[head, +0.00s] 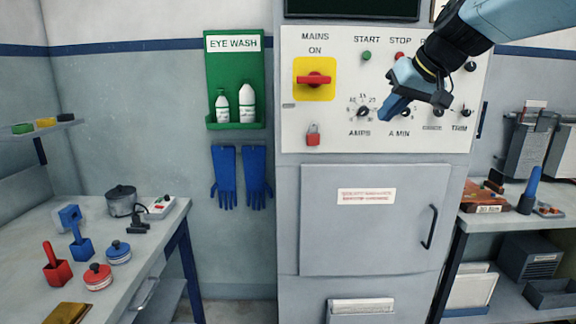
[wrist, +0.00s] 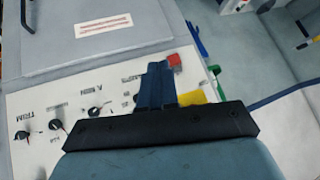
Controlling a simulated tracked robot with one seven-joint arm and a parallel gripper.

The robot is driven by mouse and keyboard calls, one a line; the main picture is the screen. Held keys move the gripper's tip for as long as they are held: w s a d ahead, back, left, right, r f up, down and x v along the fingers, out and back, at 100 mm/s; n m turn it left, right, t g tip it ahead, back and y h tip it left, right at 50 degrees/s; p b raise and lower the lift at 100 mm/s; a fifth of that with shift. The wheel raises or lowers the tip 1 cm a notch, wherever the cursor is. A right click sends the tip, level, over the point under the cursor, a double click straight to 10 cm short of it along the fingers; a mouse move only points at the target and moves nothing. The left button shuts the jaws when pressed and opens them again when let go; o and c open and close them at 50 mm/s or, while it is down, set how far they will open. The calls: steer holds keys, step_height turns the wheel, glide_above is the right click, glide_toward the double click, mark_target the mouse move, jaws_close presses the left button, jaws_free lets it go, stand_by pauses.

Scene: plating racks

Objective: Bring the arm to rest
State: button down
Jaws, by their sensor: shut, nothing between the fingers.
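My gripper (head: 386,112) is in the upper right of the head view, in front of the white control panel (head: 292,132) of the grey cabinet. Its blue fingers are shut with nothing between them, and they point down and left. They overlap the dial area near the A MIN label. In the wrist view my gripper (wrist: 157,68) shows its blue fingers together, with the panel (wrist: 60,102) behind them. The red padlock (wrist: 174,61) and part of the yellow switch plate (wrist: 192,94) show beside the fingers. I cannot tell whether the fingers touch the panel.
The panel carries a red switch (head: 313,79) on a yellow plate and several knobs. A green eye wash board (head: 235,52) hangs left, above blue gloves (head: 241,177). A bench (head: 137,257) with tools stands left. A loaded shelf (head: 487,220) stands right.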

steer(key=s+d+f+m+g+h, duration=0.1)
steer(key=s+f+h, duration=0.3)
steer(key=s+f, duration=1.2)
steer(key=shift+s+d+m+g, duration=0.3)
steer(key=shift+s+d+m, duration=0.35)
steer(key=shift+s, duration=0.25)
